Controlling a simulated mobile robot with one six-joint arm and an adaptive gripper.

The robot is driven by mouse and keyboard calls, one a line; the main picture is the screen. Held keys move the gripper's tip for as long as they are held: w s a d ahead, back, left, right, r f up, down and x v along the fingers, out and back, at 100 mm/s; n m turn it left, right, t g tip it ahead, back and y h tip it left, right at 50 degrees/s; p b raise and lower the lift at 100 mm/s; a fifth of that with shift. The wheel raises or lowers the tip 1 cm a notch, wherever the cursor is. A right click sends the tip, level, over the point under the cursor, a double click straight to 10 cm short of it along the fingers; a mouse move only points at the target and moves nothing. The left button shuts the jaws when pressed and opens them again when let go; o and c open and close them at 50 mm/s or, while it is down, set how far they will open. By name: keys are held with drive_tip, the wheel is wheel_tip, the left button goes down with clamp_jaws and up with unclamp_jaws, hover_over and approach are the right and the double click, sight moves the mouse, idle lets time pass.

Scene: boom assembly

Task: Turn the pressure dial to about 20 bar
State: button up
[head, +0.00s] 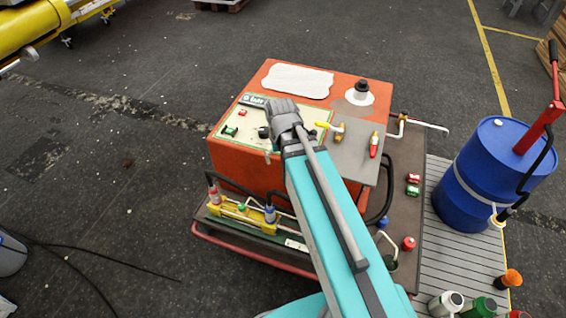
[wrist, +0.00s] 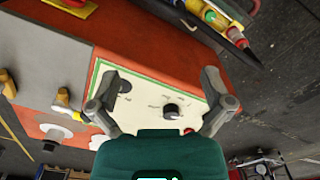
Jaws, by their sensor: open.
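The pale control panel (head: 239,127) is on the orange machine, left of my gripper (head: 281,112). In the wrist view, my gripper (wrist: 159,74) is open and empty, its two fingers spread on either side of the panel (wrist: 148,107). A black knob (wrist: 171,111) shows between the fingers. A second dark knob (wrist: 124,86) is close to the left finger. I cannot tell which knob is the pressure dial, nor read any scale. In the head view, a dark knob (head: 264,132) shows beside my gripper, which hides part of the panel.
A grey plate (head: 345,145) with yellow and red-handled valves is right of the panel. A yellow hose fixture (head: 238,213) is at the machine's front. A blue drum (head: 490,170) with a red-handled pump stands to the right. Open floor (head: 100,180) is at the left.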

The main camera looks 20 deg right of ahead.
drive_tip(key=shift+s, duration=0.85)
drive_tip(key=shift+s+n, duration=0.4)
drive_tip(key=shift+s, duration=0.2)
idle(0.7)
